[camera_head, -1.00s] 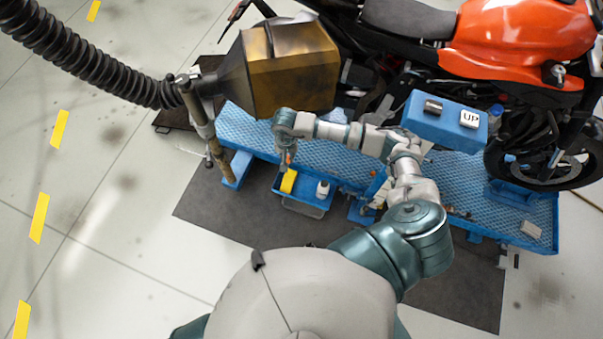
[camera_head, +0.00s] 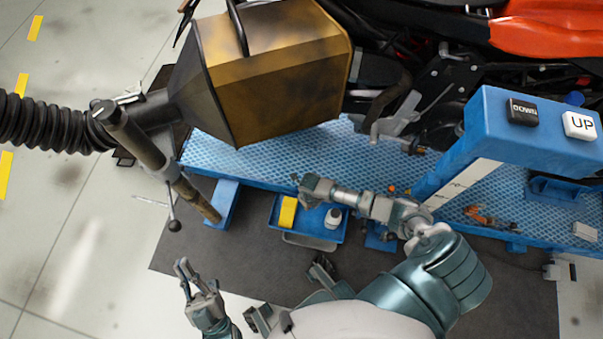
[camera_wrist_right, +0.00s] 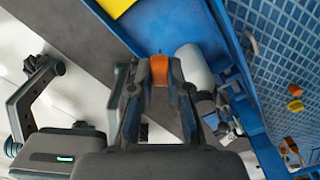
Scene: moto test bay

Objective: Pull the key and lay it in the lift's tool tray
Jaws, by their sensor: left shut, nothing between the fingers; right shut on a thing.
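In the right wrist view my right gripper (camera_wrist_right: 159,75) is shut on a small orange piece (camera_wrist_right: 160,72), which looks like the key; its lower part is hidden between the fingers. In the head view this gripper (camera_head: 300,184) is over the back edge of the blue tool tray (camera_head: 309,226), and the key is too small to make out. The tray hangs on the lift's front side. It holds a yellow block (camera_head: 288,211) and a white bottle (camera_head: 333,217). My left gripper (camera_head: 184,268) is shut and empty, left of the tray over the dark mat.
The blue control post with DOWN and UP buttons (camera_head: 535,118) stands at the right. A yellow-brown exhaust hood (camera_head: 275,75) on a stand (camera_head: 185,190) is at the left. The orange motorcycle (camera_head: 545,35) is behind. The dark mat (camera_head: 235,262) has free room before the tray.

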